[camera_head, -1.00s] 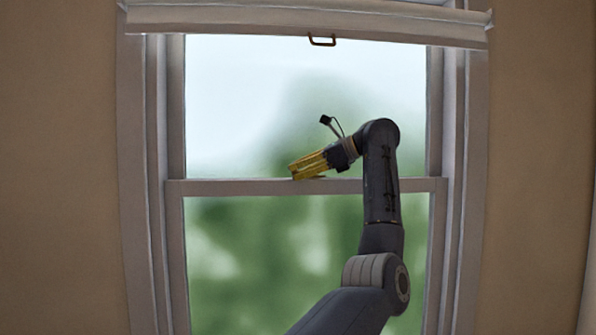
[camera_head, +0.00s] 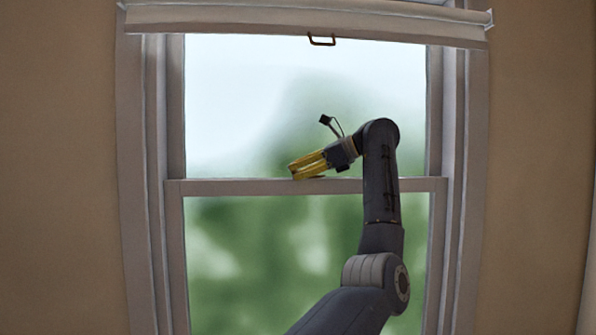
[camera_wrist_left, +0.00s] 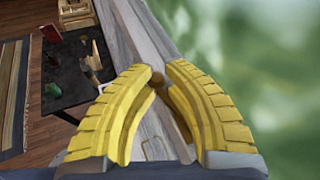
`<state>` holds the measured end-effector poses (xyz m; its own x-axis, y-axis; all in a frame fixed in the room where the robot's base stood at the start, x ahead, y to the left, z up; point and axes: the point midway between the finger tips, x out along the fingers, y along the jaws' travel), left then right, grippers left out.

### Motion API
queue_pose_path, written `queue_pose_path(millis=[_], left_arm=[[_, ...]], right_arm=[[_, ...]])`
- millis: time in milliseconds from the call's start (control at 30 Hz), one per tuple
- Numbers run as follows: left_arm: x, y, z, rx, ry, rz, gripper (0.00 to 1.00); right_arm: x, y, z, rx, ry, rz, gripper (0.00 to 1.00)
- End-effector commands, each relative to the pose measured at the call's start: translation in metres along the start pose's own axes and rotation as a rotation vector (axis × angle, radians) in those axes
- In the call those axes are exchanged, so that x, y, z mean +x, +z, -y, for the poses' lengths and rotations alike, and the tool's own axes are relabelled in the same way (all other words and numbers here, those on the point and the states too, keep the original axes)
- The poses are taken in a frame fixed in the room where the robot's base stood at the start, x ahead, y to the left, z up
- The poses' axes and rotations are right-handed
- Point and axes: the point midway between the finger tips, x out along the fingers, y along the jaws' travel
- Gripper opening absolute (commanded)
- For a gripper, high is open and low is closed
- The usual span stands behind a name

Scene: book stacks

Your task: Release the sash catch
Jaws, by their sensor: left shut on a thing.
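My left gripper (camera_head: 293,172) has yellow fingers and sits at the top of the window's meeting rail (camera_head: 235,187), near the middle of the window. In the left wrist view the fingertips (camera_wrist_left: 155,75) come together around a small brownish knob, which looks like part of the sash catch (camera_wrist_left: 157,78). The gripper is shut on it. Most of the catch is hidden by the fingers, so I cannot tell which way its lever points. My right gripper is in neither view.
A blind (camera_head: 230,18) with a small pull handle (camera_head: 322,40) hangs across the window top. Glass panes lie above and below the rail. In the left wrist view a dark table (camera_wrist_left: 70,75) with several objects stands far below on a wooden floor, beside a rug.

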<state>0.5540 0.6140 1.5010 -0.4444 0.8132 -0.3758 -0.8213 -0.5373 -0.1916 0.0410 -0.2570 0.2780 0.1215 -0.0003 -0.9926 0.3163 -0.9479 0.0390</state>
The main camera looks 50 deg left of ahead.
Motion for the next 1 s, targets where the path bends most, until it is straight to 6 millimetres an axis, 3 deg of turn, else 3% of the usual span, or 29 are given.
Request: queue_pose_path(millis=[467,500,600,1000], left_arm=[[0.0,-0.0001,-0.0003,0.002,0.001,0.001,0.0],[0.0,-0.0001,-0.0003,0.002,0.001,0.001,0.15],[0.0,-0.0001,-0.0002,0.002,0.001,0.001,0.27],[-0.0085,0.0003,0.0,0.001,0.0,-0.001,0.28]], right_arm=[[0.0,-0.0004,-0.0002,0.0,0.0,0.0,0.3],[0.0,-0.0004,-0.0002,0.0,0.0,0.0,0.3],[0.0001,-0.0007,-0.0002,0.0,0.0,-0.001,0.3],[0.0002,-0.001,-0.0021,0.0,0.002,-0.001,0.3]])
